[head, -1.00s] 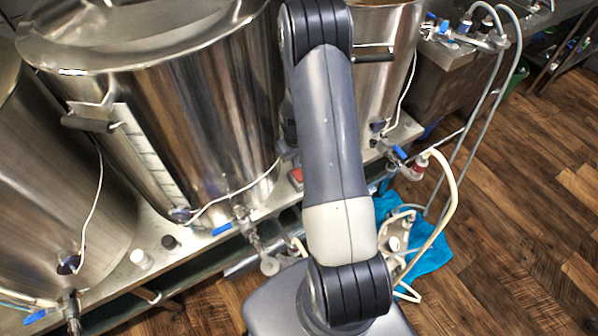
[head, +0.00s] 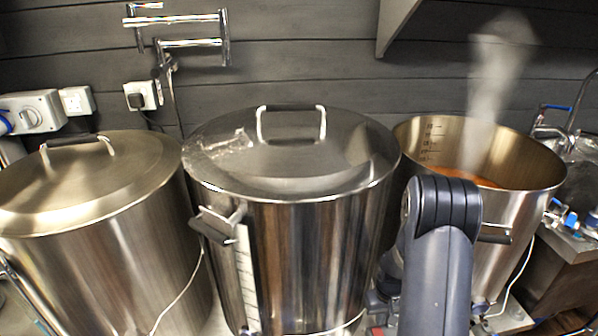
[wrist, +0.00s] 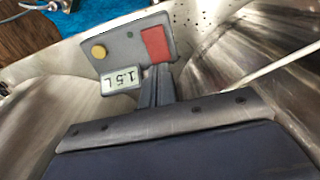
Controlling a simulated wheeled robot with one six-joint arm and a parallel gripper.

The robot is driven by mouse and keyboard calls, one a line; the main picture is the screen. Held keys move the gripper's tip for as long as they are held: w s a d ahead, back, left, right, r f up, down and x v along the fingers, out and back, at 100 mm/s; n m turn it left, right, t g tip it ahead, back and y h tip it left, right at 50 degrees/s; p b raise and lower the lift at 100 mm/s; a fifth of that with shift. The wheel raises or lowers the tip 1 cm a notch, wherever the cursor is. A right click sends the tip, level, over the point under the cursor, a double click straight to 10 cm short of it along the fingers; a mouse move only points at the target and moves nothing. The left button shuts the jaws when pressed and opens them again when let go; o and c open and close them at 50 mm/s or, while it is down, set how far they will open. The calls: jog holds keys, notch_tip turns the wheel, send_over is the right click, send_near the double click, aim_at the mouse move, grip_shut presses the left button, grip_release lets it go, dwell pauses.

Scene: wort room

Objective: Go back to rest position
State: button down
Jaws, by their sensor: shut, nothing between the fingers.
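My gripper (wrist: 160,72) shows in the wrist view, with its fingers shut together and nothing between them. Its tips are in front of a small grey control box (wrist: 133,50) with a yellow button, a red button and a display reading "1.5 L". I cannot tell whether the tips touch the box. In the head view only my arm shows, raised in front of the right-hand pot; my gripper is out of that view.
A lidded steel pot (head: 310,230) stands in the middle and another lidded pot (head: 100,240) at the left. An open steaming pot (head: 510,230) with reddish liquid stands at the right. A folding tap (head: 180,20) is on the dark wall, and a shelf (head: 395,22) juts out above.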

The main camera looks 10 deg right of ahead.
aim_at(377, 331)
notch_tip(377, 331, down, 5)
jog(key=shift+r+b, duration=0.2)
jog(key=shift+b, duration=0.85)
jog(key=shift+r+p, duration=0.75)
jog(key=shift+r, duration=0.1)
jog(key=shift+f, duration=0.1)
